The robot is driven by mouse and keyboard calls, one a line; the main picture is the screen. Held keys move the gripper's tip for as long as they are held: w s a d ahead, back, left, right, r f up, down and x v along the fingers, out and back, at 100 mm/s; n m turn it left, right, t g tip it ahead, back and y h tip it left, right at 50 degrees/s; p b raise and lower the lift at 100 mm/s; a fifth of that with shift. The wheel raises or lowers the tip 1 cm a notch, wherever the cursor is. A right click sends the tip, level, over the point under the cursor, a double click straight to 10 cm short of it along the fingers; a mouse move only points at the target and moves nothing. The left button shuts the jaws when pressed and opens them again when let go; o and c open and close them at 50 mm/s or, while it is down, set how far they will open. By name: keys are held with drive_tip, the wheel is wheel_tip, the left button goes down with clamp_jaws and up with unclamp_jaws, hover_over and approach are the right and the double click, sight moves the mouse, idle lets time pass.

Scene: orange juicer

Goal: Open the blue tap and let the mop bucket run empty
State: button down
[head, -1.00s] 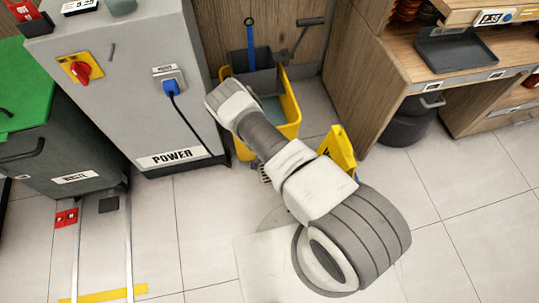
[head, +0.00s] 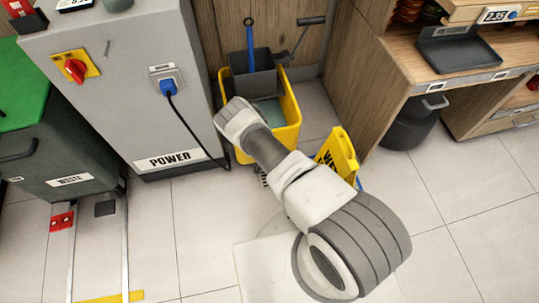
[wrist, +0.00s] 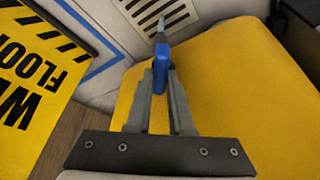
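The blue tap (wrist: 159,72) sticks out from the yellow wall of the mop bucket, which fills the right of the wrist view (wrist: 235,90). My gripper (wrist: 161,78) has one finger on each side of the tap's blue part, and both fingers appear to touch it. In the head view the yellow mop bucket (head: 291,112) stands against the wooden panel, with a grey wringer (head: 252,78) and greyish water inside.
A slotted floor grate (wrist: 160,12) lies beyond the tap. A yellow wet-floor sign (head: 338,153) stands close to the bucket's right. A grey power cabinet (head: 125,100) with a hanging black cable stands left. Open tiled floor lies to the right.

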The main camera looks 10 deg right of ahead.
idle(0.4)
drive_tip(key=n+y+p, duration=0.1)
drive_tip(key=n, duration=0.2)
drive_tip(key=shift+d, duration=0.15)
drive_tip(key=shift+n+t+y+b, duration=0.35)
drive_tip(key=shift+n+y, duration=0.55)
drive_tip(key=shift+n, duration=1.3)
drive_tip(key=c, duration=1.1)
unclamp_jaws()
drive_tip(key=p+v, duration=0.7)
drive_tip(key=v, duration=1)
drive_tip(key=shift+s+d+r+p, duration=0.1)
drive_tip(key=shift+s+r+p, duration=0.05)
drive_tip(key=shift+s+p, duration=0.2)
